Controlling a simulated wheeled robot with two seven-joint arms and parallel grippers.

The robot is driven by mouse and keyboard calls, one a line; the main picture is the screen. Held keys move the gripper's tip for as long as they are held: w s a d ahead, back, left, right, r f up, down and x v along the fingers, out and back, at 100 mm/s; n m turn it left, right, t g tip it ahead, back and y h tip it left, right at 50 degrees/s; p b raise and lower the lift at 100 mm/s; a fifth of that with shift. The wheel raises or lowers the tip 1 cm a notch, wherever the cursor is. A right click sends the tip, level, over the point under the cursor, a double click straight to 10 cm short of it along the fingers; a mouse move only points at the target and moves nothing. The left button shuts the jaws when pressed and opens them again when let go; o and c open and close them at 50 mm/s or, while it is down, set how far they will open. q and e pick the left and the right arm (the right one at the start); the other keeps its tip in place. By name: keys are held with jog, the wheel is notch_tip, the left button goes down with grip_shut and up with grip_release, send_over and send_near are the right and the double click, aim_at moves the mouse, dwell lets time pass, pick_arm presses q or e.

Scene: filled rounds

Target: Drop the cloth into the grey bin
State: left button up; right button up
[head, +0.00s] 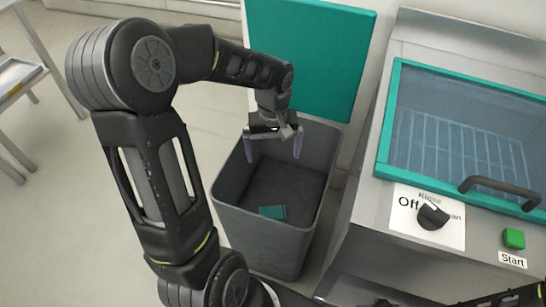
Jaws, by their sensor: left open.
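The grey bin (262,231) stands on the floor in the middle of the head view, with its teal lid (310,55) raised upright at the back. A small teal cloth (272,212) lies inside the bin, low down near the front wall. My left gripper (272,150) is over the bin's opening, pointing down, with its two purple fingers spread apart and nothing between them. The cloth is below the fingers and apart from them. My right gripper is not seen; only a dark bit of arm shows at the lower right edge.
A steel machine (365,240) stands right of the bin, with a teal-framed glass lid (465,130), a dark handle (500,190), a knob (432,216) and a green Start button (514,238). A metal rack (40,50) is at the far left. Floor between is clear.

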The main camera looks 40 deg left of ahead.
pick_arm(q)
jog(key=shift+r, duration=1.9)
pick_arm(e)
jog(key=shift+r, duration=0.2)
